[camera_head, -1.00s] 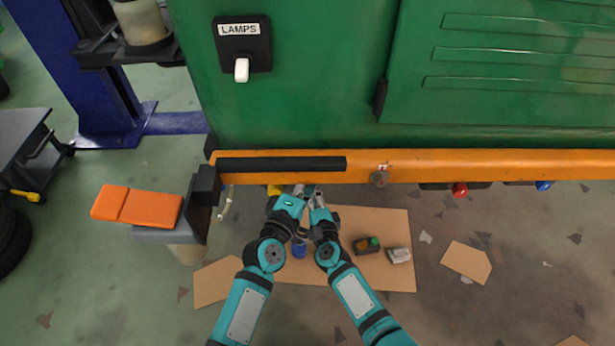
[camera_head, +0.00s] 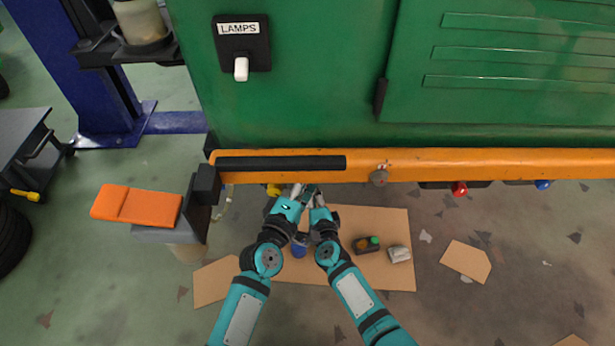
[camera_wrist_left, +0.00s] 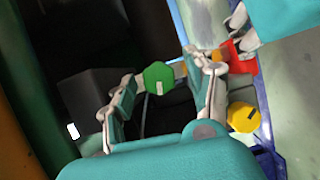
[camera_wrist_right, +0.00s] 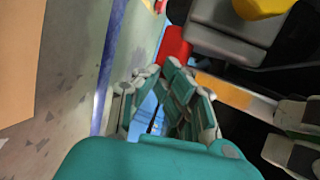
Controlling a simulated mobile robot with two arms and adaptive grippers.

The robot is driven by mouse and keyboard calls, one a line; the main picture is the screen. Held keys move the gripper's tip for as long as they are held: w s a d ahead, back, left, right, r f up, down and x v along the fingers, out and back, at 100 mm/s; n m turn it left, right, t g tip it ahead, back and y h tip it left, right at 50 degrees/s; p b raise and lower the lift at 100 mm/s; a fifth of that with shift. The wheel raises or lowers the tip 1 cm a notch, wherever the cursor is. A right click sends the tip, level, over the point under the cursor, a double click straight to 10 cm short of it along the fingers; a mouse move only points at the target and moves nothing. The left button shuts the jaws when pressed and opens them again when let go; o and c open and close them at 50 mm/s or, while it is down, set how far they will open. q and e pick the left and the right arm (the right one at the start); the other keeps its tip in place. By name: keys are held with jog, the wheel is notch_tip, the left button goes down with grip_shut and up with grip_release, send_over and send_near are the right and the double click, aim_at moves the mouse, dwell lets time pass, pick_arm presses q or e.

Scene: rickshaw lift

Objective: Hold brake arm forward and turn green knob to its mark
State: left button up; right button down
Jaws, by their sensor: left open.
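In the left wrist view the green knob (camera_wrist_left: 158,78), with a pale pointer line, lies between the fingers of my left gripper (camera_wrist_left: 167,92). That gripper is open, one finger on either side; contact is unclear. A white mark (camera_wrist_left: 72,131) shows on the dark housing to the left. My right gripper's fingertips (camera_wrist_right: 160,72) converge at a red part (camera_wrist_right: 175,45), possibly the brake arm's grip. Whether they close on it or only touch it is unclear. The red part also shows in the left wrist view (camera_wrist_left: 241,62). In the head view the left gripper (camera_head: 298,192) is by the orange beam.
A yellow knob (camera_wrist_left: 243,117) sits close to my left gripper's right finger. The orange beam (camera_head: 450,163) and green body (camera_head: 310,90) overhang the grippers. Cardboard (camera_head: 390,225) with small parts lies on the floor. An orange seat pad (camera_head: 137,206) stands at left.

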pick_arm(q)
jog(key=v, duration=1.1)
jog(key=shift+d, duration=0.1)
jog(key=d+r+n+t+y, duration=0.2)
jog(key=d+r+n+t, duration=0.15)
jog(key=n, duration=1.05)
jog(key=w+f+n+y, duration=0.1)
jog(key=w+n, duration=0.3)
jog(key=w+d+f+n+g+y, duration=0.1)
jog(key=w+f+n+y, duration=0.1)
jog(key=w+n, duration=0.2)
jog(key=w+f+n+y, duration=0.1)
jog(key=w+n, duration=0.2)
jog(key=w, duration=0.1)
jog(key=shift+d+f+n, duration=0.15)
jog(key=shift+n, duration=0.25)
